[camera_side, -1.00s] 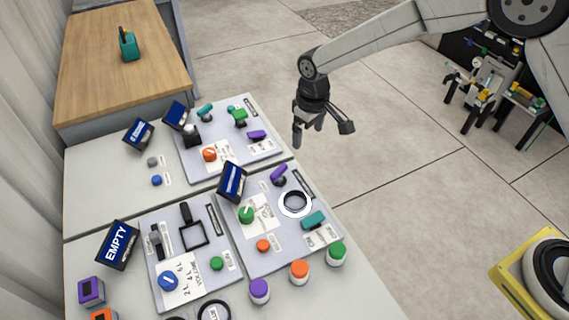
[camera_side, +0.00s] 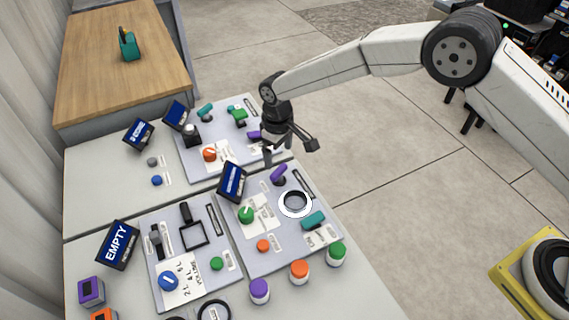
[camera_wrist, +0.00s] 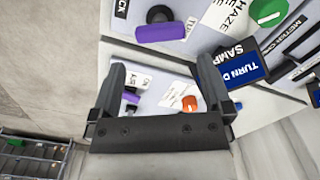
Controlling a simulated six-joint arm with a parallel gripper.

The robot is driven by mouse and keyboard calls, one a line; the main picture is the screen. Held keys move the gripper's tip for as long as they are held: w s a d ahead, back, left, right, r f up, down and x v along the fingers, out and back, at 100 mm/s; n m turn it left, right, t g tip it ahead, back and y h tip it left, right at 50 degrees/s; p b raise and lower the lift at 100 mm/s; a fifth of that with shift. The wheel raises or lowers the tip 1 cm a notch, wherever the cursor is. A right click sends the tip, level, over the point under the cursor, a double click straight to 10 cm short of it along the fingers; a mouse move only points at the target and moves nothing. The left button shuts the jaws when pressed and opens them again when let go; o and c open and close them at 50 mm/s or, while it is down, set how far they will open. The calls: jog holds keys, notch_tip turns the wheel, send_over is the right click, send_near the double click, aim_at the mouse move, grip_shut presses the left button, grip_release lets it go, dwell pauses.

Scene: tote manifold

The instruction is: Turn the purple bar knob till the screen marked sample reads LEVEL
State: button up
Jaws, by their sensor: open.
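A purple bar knob (camera_side: 278,174) on a black base stands on the front right panel, beside a tilted blue screen (camera_side: 232,181). In the wrist view this purple bar (camera_wrist: 160,32) lies beyond the fingertips. The screen (camera_wrist: 243,66) there shows "SAMP" and "TURN D", the rest cut off or hidden. A second purple bar (camera_side: 254,135) is on the back panel; it also shows between the fingers in the wrist view (camera_wrist: 130,98). My gripper (camera_side: 277,153) is open and empty, above the back panel's right edge, behind the front purple bar and apart from it.
A green knob (camera_side: 246,215), black ring (camera_side: 295,203) and teal bar (camera_side: 313,220) share the front right panel. An orange knob (camera_side: 209,154) sits on the back panel. Several coloured jars stand in front.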

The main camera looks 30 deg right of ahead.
aim_at(279, 170)
jog(key=shift+f, duration=3.05)
jog(key=shift+c, duration=0.2)
jog(key=c, duration=0.9)
jog(key=shift+n, duration=0.3)
jog(key=shift+r+n, duration=0.1)
jog(key=shift+n, duration=2.4)
jog(key=o, duration=0.9)
